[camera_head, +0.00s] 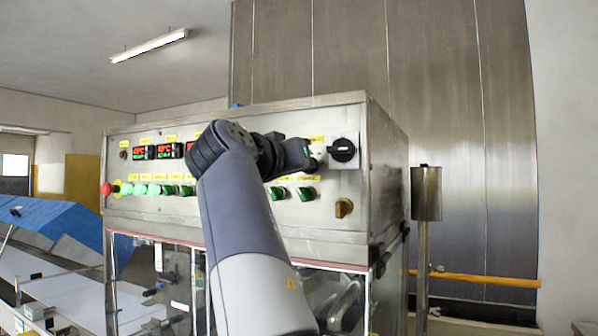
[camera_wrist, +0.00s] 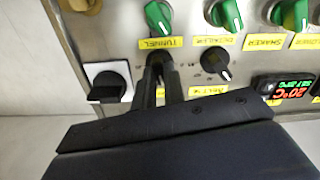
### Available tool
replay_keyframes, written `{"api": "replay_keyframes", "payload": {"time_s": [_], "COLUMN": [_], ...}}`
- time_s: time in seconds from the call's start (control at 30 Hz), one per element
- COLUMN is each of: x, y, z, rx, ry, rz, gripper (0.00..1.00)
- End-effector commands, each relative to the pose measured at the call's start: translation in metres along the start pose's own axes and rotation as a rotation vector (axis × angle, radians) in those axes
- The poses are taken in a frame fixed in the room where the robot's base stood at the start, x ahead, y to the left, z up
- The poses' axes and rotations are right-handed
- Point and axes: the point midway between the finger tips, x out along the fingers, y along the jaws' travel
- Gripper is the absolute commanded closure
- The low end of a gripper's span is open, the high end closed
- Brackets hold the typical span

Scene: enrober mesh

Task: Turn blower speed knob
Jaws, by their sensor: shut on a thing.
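My gripper (camera_head: 311,158) reaches the upper right of the control panel (camera_head: 235,217). In the wrist view my gripper (camera_wrist: 158,66) has its two dark fingers closed around a small black knob (camera_wrist: 159,57) on the panel face. The fingers mostly hide that knob, and its pointer cannot be made out. The label belonging to it is hidden behind my gripper in the wrist view. Another black knob (camera_wrist: 215,62) with a white pointer line sits beside it, above a partly hidden yellow label.
A large black rotary switch (camera_head: 343,150) on a white plate is close beside my gripper. Green knobs (camera_head: 306,193) sit in the row below. A red emergency button (camera_head: 106,189) is at the far left. A brass-coloured knob (camera_head: 344,208) is lower right.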

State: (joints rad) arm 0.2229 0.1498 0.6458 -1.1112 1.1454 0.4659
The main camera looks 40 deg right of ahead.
Motion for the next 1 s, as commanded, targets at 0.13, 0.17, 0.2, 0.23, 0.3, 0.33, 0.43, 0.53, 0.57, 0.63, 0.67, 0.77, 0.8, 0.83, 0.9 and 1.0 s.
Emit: {"api": "replay_keyframes", "payload": {"time_s": [0.13,0.17,0.2,0.23,0.3,0.33,0.43,0.53,0.57,0.63,0.67,0.77,0.8,0.83,0.9,1.0], "x": [0.0006,0.0005,0.0004,0.0004,0.0004,0.0005,0.0006,0.0005,0.0004,0.0004,0.0005,0.0006,0.0006,0.0006,0.0005,0.0004], "y": [-0.001,-0.0007,-0.0006,-0.0006,-0.0004,-0.0005,-0.0006,-0.0003,-0.0001,0.0,0.0,0.0001,0.0,0.0,0.0003,0.0005], "z": [0.0028,0.0026,0.0025,0.0026,0.0026,0.0027,0.0028,0.0027,0.0025,0.0025,0.0025,0.0024,0.0025,0.0025,0.0023,0.0022], "rx": [0.139,0.168,0.206,0.234,0.301,0.33,0.424,0.517,0.544,0.603,0.628,0.704,0.732,0.751,0.793,0.842], "ry": [-0.002,-0.001,-0.001,-0.001,-0.002,-0.002,-0.003,-0.002,-0.002,-0.001,-0.001,-0.002,-0.002,-0.002,-0.002,-0.002], "rz": [0.0,0.001,0.001,0.001,0.001,0.001,0.001,0.001,0.001,0.001,0.001,0.001,0.002,0.002,0.002,0.002], "gripper": [1.0,1.0,1.0,1.0,1.0,1.0,1.0,1.0,1.0,1.0,1.0,1.0,1.0,1.0,1.0,1.0]}}
